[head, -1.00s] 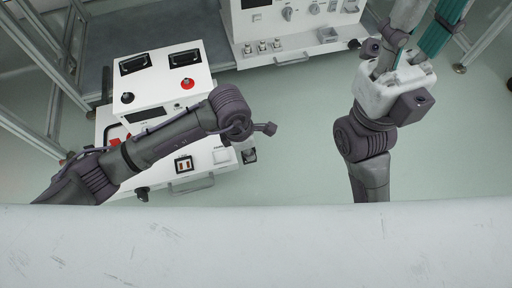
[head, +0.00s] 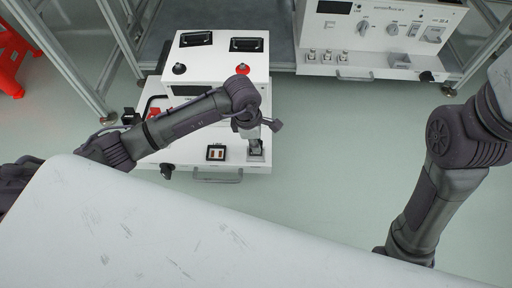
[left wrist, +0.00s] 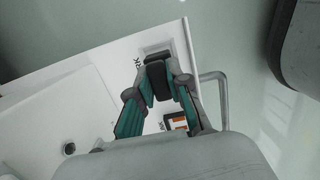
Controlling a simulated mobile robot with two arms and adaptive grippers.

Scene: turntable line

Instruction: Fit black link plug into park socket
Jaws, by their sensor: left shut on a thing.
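The black link plug (left wrist: 158,80) is between the teal fingertips of my left gripper (left wrist: 161,86), which is shut on it. In the left wrist view the plug is over the park socket (left wrist: 150,49), whose label is partly covered. I cannot tell whether the plug is in the socket or just above it. In the head view my left gripper (head: 249,133) points down at the park socket (head: 256,152), at the right end of the white panel (head: 190,157). The link socket (head: 215,153), with orange-brown strips, is left of it. My right gripper is out of view.
A white box (head: 215,65) with a red knob and a black knob stands behind the panel. A metal handle (head: 218,177) sticks out at the panel's front. A second white console (head: 380,40) is at the back right. Open floor (head: 340,140) lies right of the panel.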

